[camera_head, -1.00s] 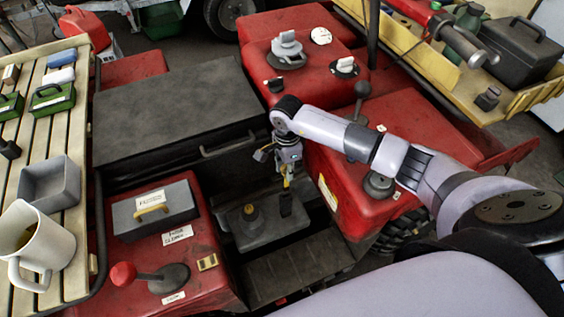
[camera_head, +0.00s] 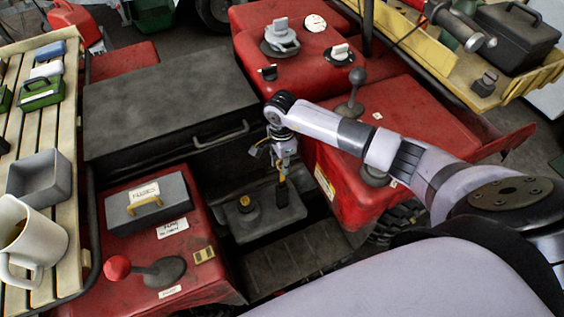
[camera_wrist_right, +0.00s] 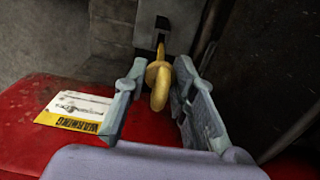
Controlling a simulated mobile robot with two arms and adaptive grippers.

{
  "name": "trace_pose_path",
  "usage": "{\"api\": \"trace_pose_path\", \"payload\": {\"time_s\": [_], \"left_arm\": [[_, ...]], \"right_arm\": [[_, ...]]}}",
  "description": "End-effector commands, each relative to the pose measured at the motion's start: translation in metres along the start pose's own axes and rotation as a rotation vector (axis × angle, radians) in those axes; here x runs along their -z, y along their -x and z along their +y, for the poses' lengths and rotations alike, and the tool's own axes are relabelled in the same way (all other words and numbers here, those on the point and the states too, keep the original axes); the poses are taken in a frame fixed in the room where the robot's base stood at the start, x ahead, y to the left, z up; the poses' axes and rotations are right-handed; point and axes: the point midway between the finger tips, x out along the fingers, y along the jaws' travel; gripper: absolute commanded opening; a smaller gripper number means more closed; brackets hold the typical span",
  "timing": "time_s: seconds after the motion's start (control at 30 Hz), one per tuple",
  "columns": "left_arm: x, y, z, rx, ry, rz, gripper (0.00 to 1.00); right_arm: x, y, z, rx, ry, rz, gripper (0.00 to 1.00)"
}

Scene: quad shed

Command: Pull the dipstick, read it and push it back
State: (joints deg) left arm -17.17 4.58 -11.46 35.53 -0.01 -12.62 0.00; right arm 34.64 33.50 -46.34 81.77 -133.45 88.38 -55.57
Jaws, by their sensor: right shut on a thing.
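A short yellow stem runs from the ring toward a dark slot in a grey block (camera_wrist_right: 171,15). In the head view my right gripper (camera_head: 283,163) points down, just above a dark upright tube (camera_head: 281,194) on the grey engine block (camera_head: 262,216). How far the dipstick sits in the tube cannot be told. My left gripper is out of view.
A grey fuse box (camera_head: 147,204) and a red-knobbed lever (camera_head: 118,267) are at the left. The black raised lid (camera_head: 170,100) is behind. Red bodywork (camera_head: 345,175) is close on the right.

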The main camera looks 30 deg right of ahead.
Motion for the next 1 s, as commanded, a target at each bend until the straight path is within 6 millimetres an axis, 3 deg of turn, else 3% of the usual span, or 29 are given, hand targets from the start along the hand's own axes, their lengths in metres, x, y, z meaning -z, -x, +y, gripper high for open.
{"api": "trace_pose_path", "payload": {"time_s": [0.33, 1.0], "left_arm": [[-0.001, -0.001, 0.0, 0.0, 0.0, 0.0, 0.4], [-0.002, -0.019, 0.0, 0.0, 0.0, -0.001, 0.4]], "right_arm": [[0.0, -0.001, 0.0, 0.0, 0.0, 0.0, 0.03], [0.0, -0.021, 0.0, 0.0, 0.0, 0.0, 0.03]]}}
